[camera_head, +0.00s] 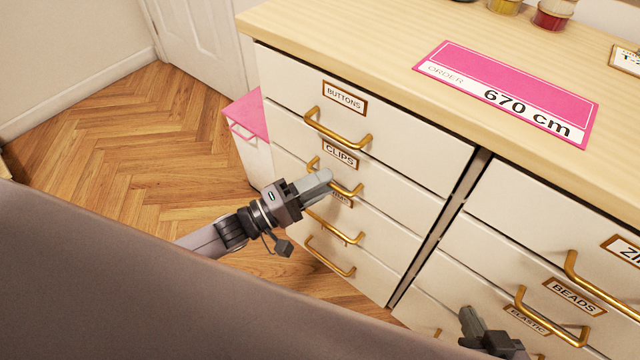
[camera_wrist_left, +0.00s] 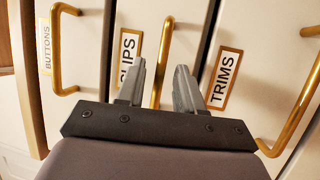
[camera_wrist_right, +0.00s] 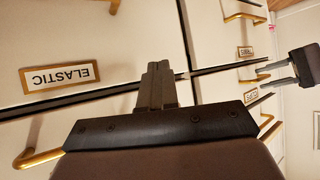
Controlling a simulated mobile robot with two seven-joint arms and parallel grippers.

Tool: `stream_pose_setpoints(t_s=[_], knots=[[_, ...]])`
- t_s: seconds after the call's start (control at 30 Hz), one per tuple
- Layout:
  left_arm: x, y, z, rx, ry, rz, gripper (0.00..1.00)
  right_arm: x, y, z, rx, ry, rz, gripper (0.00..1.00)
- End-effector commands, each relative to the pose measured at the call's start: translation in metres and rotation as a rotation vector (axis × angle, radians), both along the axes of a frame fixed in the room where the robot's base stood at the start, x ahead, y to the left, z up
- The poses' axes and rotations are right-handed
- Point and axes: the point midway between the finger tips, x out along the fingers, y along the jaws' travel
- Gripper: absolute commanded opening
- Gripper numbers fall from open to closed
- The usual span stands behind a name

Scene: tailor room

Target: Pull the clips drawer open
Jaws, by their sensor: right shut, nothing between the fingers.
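The clips drawer (camera_head: 400,200) is a white front under the BUTTONS drawer, flush with its neighbours. Its CLIPS label (camera_head: 341,155) sits above its gold handle (camera_head: 351,191), whose middle is hidden behind my left gripper (camera_head: 322,185). In the left wrist view my left gripper (camera_wrist_left: 161,68) is open, with its two fingers on either side of the clips handle (camera_wrist_left: 164,45). I cannot tell whether a finger touches it. My right gripper (camera_head: 470,318) is shut and empty, low by the right column of drawers; it also shows in the right wrist view (camera_wrist_right: 158,72).
The BUTTONS handle (camera_head: 337,132) sticks out above, and the TRIMS handle (camera_wrist_left: 305,100) below. The BEADS handle (camera_head: 550,318) and ELASTIC label (camera_wrist_right: 60,76) are near my right gripper. A pink-topped cabinet (camera_head: 248,118) stands behind. Wooden floor (camera_head: 130,130) lies clear at left.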

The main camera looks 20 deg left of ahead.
Motion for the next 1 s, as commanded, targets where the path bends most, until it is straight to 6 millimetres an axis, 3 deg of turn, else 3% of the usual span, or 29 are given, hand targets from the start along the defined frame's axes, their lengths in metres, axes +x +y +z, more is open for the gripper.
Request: stream_pose_setpoints(t_s=[0.23, 0.37, 1.0], knots=[[0.0012, -0.0009, 0.0003, 0.001, 0.001, 0.000, 0.36, 0.0008, 0.0008, 0.0011, 0.001, -0.003, 0.001, 0.00], [0.0009, -0.0009, 0.0002, 0.001, 0.001, 0.000, 0.00, 0.0010, 0.0011, 0.0009, 0.002, -0.004, 0.001, 0.00], [0.0008, -0.0007, 0.0002, 0.001, 0.001, 0.000, 0.00, 0.0010, 0.0013, -0.0006, 0.002, -0.003, 0.000, 0.00]])
